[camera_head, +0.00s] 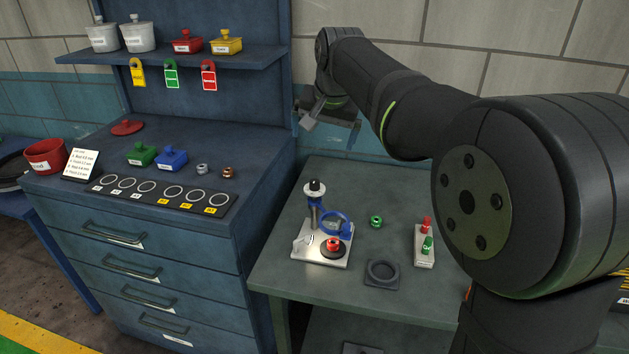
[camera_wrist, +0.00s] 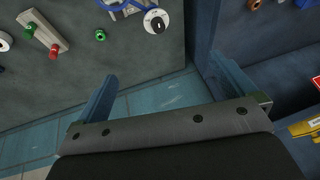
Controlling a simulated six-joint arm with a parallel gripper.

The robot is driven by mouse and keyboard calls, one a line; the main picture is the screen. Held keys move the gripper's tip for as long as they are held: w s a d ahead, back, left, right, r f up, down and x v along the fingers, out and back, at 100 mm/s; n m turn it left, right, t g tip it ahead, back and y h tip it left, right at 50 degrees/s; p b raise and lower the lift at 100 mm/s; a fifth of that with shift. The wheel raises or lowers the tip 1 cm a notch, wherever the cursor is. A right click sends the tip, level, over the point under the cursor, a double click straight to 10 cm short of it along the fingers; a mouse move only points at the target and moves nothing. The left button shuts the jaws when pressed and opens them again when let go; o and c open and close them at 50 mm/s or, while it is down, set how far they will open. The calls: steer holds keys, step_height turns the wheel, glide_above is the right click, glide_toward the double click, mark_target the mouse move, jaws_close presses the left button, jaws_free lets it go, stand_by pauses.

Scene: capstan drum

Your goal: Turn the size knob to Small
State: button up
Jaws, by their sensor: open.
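The knob (camera_wrist: 157,21) is black with a pale mark, on a round white dial with small lettering, at the top of the wrist view. I cannot read its setting. A blue ring (camera_head: 335,222) and a red part (camera_head: 333,244) are on this device. My gripper (camera_wrist: 164,65) is open and empty, with its two fingers wide apart. In the head view my gripper (camera_head: 326,117) is high behind the device, well apart from the knob.
A green part (camera_head: 376,221), a dark ring block (camera_head: 382,272) and a plate with red and green buttons (camera_head: 424,248) are on the grey bench (camera_head: 290,280). The blue cabinet (camera_head: 180,240) stands close on the left, with lidded pots and hanging tags above.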

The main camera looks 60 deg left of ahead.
steer(key=shift+d+r, duration=0.2)
steer(key=shift+r, duration=0.2)
